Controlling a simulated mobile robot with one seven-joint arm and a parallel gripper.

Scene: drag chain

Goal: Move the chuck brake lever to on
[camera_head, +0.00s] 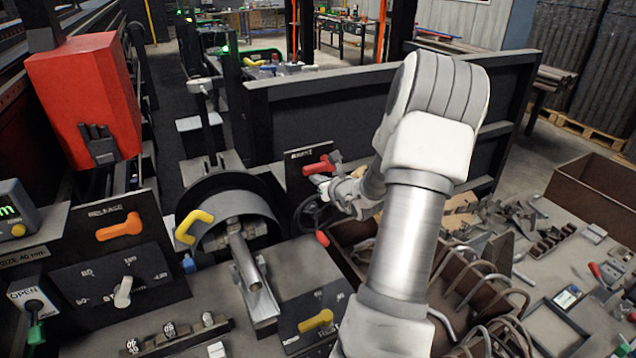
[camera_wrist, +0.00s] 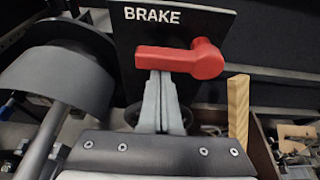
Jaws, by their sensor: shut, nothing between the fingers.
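The brake lever is a red handle (camera_wrist: 182,61) on a black panel marked BRAKE (camera_wrist: 190,20) in the wrist view. It lies roughly level, with its round hub at the right and its arm reaching left. The red lever also shows in the head view (camera_head: 317,166), partly beside my gripper (camera_head: 334,160). My gripper (camera_wrist: 160,76) is shut and empty, with its fingertips at the underside of the lever's arm. I cannot tell whether they touch it.
A black handwheel (camera_head: 308,215) sits below the brake panel. A chuck-like housing with a yellow handle (camera_head: 190,226) stands to the left. An open box of curved metal rods (camera_head: 470,300) lies to the right. A wooden strip (camera_wrist: 238,108) stands right of the fingers.

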